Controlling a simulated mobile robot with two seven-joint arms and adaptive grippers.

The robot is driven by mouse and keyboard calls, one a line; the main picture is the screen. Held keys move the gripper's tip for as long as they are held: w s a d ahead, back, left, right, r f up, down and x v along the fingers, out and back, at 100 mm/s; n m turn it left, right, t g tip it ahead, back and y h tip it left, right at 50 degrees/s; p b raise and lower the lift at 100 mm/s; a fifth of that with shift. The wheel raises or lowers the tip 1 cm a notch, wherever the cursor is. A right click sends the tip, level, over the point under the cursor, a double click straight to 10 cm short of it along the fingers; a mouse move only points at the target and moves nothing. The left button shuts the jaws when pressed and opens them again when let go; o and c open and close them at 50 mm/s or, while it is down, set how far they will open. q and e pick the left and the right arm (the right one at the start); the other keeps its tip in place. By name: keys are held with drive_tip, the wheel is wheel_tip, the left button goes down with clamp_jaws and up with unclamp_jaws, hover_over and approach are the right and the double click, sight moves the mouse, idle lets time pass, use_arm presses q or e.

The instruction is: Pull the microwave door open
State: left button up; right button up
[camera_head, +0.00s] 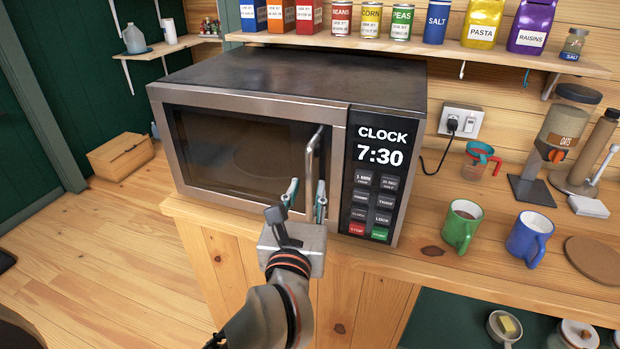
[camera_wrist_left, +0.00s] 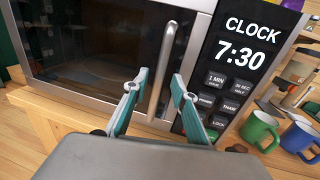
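The microwave (camera_head: 270,88) stands on the wooden counter, with its dark-windowed door (camera_head: 232,150) shut flush against the front. A vertical silver handle (camera_head: 312,157) runs along the door's right side, left of the control panel reading CLOCK 7:30. My left gripper (camera_head: 306,190) is in front of the handle's lower part, with its two teal fingers apart. In the left wrist view the handle (camera_wrist_left: 161,75) stands between the open fingertips (camera_wrist_left: 160,85); I cannot tell whether they touch it. My right gripper is in neither view.
A green mug (camera_head: 458,229) and a blue mug (camera_head: 527,238) stand on the counter to the right. A shelf (camera_head: 420,47) with cans and bags runs above. A wooden box (camera_head: 120,156) sits on the floor at left. The floor in front of the door is open.

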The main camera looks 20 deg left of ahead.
sight(309, 183)
use_arm(q)
drive_tip(key=shift+w+a, duration=0.2)
drive_tip(key=shift+w, duration=0.8)
drive_tip(key=shift+w+a, duration=0.15)
drive_tip(key=shift+w, duration=0.8)
clamp_jaws()
